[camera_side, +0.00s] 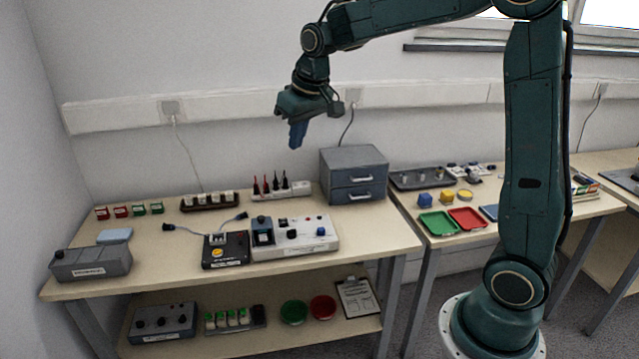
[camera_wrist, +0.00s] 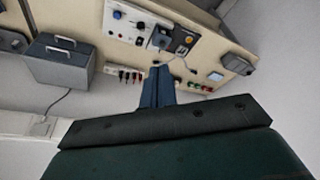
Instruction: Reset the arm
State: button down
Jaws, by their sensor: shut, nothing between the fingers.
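My gripper (camera_side: 297,135) hangs from my dark green arm in the side view, high above the back of the left workbench (camera_side: 376,237). Its blue fingers point down and are closed together with nothing between them. The fingers also show in the wrist view (camera_wrist: 158,86), pressed side by side. The gripper is well clear of everything on the bench and touches nothing.
A grey two-drawer cabinet (camera_side: 354,175) stands right of and below the gripper. A white control box (camera_side: 295,238) and a black box (camera_side: 226,250) sit at the bench front. Green (camera_side: 438,223) and red (camera_side: 467,218) trays lie on the right bench. Space around the gripper is free.

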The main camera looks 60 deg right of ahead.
jog(key=s+a+t, duration=0.1)
jog(key=s+a, duration=0.2)
jog(key=s, duration=1)
jog(key=s+a+n+t, duration=0.1)
jog(key=s+a, duration=0.3)
jog(key=s, duration=0.9)
jog(key=shift+s+a+r+n+y, duration=0.15)
jog(key=shift+s+r+n+y, duration=0.05)
jog(key=shift+s+n+y, duration=0.1)
jog(key=c, duration=2.2)
grip_release()
